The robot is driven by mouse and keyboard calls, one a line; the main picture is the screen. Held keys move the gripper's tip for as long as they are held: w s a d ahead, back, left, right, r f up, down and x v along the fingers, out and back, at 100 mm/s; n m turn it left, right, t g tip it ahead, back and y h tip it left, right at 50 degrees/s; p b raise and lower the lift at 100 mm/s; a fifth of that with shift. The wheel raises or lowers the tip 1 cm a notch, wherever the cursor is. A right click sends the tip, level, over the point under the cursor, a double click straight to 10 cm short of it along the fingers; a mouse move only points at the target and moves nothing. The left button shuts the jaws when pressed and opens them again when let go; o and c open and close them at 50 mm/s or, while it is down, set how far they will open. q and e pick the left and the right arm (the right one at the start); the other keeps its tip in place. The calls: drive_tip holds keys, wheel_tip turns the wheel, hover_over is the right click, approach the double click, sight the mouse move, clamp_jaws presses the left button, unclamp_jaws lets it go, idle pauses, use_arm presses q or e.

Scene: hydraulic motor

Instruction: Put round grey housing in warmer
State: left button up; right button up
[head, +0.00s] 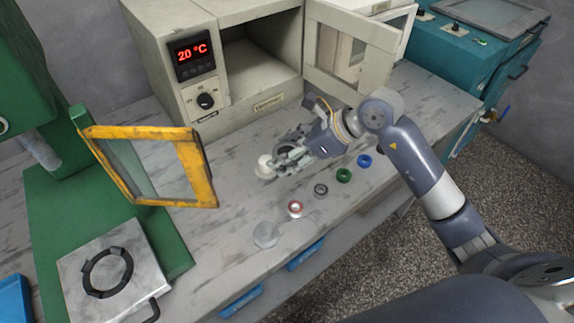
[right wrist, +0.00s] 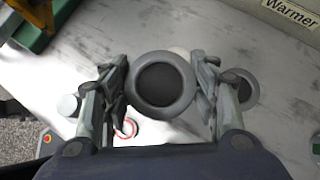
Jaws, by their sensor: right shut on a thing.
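The round grey housing (right wrist: 160,85) is a thick grey ring with a dark centre. In the right wrist view it sits between the two fingers of my right gripper (right wrist: 161,88), which are shut on its sides. In the head view my right gripper (head: 283,162) is low over the bench in front of the warmer, and its fingers largely hide the housing. The warmer (head: 225,85) is a beige box with a red 20 °C display. Its door (head: 355,48) stands open to the right and its chamber (head: 255,65) looks empty. My left gripper does not show.
A small white round part (head: 264,166) is just left of my fingers. A dark round part (head: 288,147) lies behind them. A green press with a yellow guard (head: 200,175) stands left.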

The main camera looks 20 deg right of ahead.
drive_tip(key=s+d+r, duration=0.2)
drive_tip(key=s, duration=0.3)
drive_tip(key=s+d+r, duration=0.1)
drive_tip(key=s+r, duration=0.1)
drive_tip(key=s, duration=0.3)
drive_tip(key=shift+s+d, duration=0.25)
drive_tip(key=shift+d, duration=0.15)
drive_tip(key=shift+d, duration=0.15)
idle(0.9)
